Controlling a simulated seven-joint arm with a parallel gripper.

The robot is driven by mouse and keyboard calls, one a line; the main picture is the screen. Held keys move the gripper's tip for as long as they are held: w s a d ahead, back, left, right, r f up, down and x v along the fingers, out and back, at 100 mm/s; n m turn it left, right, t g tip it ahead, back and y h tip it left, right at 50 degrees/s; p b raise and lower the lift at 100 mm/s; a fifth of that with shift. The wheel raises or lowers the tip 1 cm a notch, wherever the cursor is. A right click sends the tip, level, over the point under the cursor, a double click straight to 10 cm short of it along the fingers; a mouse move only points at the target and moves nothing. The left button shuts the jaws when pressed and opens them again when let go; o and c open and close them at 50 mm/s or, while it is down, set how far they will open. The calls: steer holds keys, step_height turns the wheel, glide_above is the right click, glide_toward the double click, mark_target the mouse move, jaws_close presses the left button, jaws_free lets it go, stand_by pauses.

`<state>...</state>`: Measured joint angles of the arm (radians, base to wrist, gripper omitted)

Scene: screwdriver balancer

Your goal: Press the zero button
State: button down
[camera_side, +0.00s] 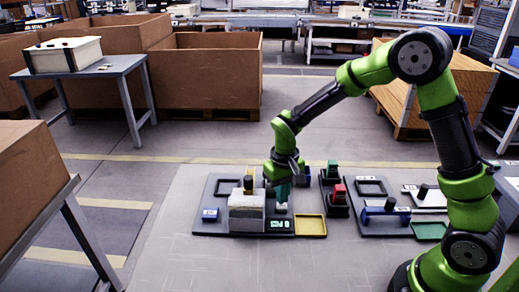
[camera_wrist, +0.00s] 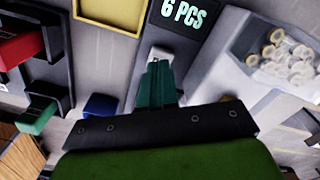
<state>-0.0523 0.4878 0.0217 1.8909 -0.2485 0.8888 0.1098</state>
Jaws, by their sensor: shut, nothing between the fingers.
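A small pale block that looks like the button (camera_wrist: 160,54) lies right at my fingertips in the wrist view, below the dark display. It also shows as a pale patch under my fingers in the side view (camera_side: 281,208). No label on it is readable. The display (camera_wrist: 186,13) reads "6 PCS" and shows in the side view (camera_side: 281,226). My gripper (camera_wrist: 154,68) has its green fingers shut and empty. In the side view my gripper (camera_side: 282,199) points down over the pale block. Whether the fingertips touch it cannot be told.
A pale bin (camera_side: 246,212) with several small parts (camera_wrist: 284,50) stands beside my gripper. A yellow tray (camera_side: 311,226) lies on its other side. Red (camera_side: 339,194) and green (camera_side: 332,169) pieces stand in dark holders nearby.

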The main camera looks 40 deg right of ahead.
steer(key=shift+f, duration=0.9)
steer(key=shift+r, duration=0.15)
stand_by(0.4)
steer(key=shift+r, duration=3.4)
steer(key=shift+r, duration=3)
steer(key=s+r+t+y, duration=0.1)
steer(key=s+r+t, duration=0.2)
steer(key=s, duration=0.5)
steer(key=s+r+m+t+y, duration=0.1)
steer(key=s+r+t, duration=0.3)
steer(key=s+r, duration=0.2)
steer(key=s, duration=0.2)
steer(key=shift+s+a, duration=0.25)
steer(key=shift+s, duration=0.1)
